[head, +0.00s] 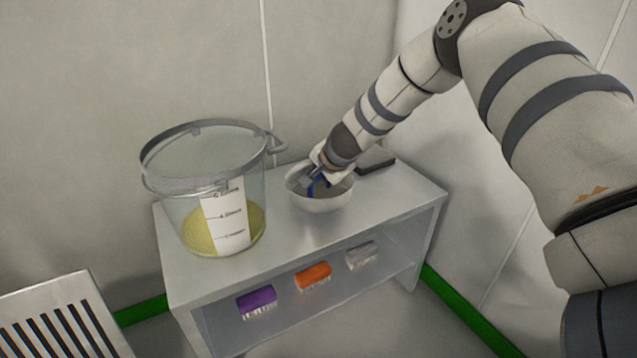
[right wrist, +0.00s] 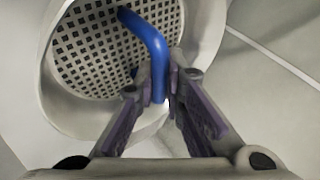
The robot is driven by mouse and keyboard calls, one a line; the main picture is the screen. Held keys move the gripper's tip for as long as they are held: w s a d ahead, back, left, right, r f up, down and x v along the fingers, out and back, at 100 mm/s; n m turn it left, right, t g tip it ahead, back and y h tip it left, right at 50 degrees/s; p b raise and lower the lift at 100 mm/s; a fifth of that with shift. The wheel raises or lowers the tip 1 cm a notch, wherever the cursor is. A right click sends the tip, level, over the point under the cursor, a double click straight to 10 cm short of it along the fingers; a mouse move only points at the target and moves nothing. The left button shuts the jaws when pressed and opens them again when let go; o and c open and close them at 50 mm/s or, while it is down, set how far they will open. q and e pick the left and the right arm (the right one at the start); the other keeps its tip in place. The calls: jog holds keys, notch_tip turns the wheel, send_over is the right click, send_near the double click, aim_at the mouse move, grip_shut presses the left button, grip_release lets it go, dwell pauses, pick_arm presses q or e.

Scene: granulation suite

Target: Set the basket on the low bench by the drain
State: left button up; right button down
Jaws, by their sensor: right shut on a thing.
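The basket (head: 318,204) is a white round bowl with a perforated grey floor (right wrist: 92,50) and a blue bar handle (right wrist: 150,45). In the head view it is over the right half of the top of the low grey bench (head: 285,238); I cannot tell whether it rests on it or hangs just above. My right gripper (head: 318,176) reaches down into the basket, shut on the blue handle; its fingers (right wrist: 162,95) close around the bar in the right wrist view. My left gripper is not in view.
A clear bucket (head: 180,215) with yellow powder stands left of the basket. A dark flat item (head: 377,161) lies behind it, by the wall. Purple (head: 257,299), orange (head: 313,275) and grey (head: 361,254) brushes sit on the shelf below. A slotted metal grate (head: 60,325) is at lower left.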

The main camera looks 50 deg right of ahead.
notch_tip(320, 180, down, 3)
jog(key=shift+r+b, duration=0.1)
jog(key=shift+b, duration=0.25)
jog(key=shift+r, duration=0.15)
jog(key=c, duration=1.7)
grip_release()
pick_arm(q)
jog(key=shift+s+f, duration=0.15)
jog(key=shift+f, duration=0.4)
